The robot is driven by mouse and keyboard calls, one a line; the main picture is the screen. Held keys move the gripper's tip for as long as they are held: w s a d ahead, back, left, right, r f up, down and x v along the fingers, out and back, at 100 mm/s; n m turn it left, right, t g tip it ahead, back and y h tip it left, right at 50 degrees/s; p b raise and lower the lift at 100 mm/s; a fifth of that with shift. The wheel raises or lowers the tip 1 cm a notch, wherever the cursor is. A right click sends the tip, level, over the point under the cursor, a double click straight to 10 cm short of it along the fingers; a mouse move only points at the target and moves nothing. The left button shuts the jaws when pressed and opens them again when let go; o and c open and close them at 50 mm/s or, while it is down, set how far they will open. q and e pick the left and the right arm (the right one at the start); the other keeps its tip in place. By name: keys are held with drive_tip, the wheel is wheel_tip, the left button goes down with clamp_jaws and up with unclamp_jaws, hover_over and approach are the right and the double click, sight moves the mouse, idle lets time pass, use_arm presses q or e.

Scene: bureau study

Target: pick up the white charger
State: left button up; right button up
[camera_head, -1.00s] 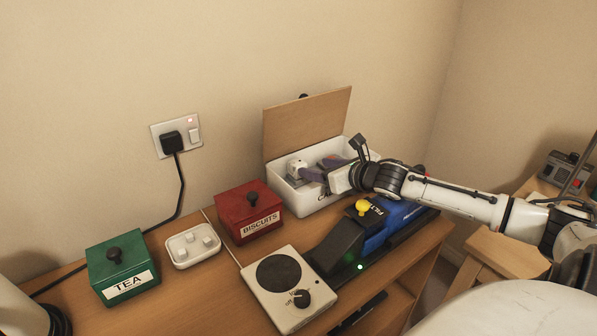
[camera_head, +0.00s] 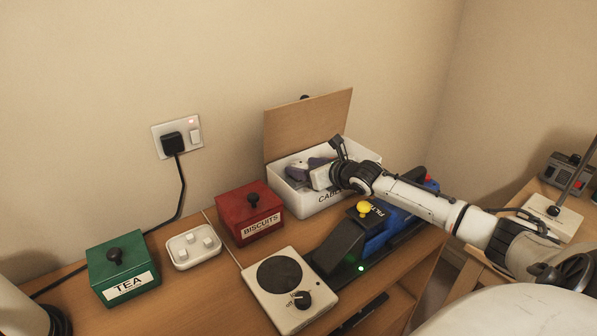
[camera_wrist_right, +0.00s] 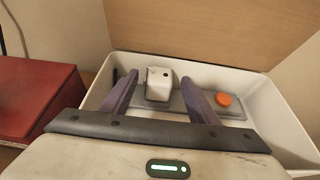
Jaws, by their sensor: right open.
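The white charger (camera_wrist_right: 158,84) is a small pale block inside the open white box (camera_head: 294,203), near its back wall in the wrist view. In the head view I cannot clearly make it out past my gripper. My right gripper (camera_head: 306,167) is over the box, reaching in from the right. In the wrist view the purple-grey fingers of my right gripper (camera_wrist_right: 160,77) are apart, one on each side of the charger in the picture. Nothing is held, and I cannot tell how deep the fingertips are. My left gripper is out of view.
The box's wooden lid (camera_head: 305,125) stands open behind it. A grey strip with an orange button (camera_wrist_right: 224,99) lies in the box. A red BISCUITS box (camera_head: 240,207) stands to the left, a blue device (camera_head: 377,232) in front, and a hotplate (camera_head: 300,312) nearer. Wall lies close behind.

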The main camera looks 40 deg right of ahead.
drive_tip(key=c, duration=1.2)
drive_tip(key=shift+o, duration=0.2)
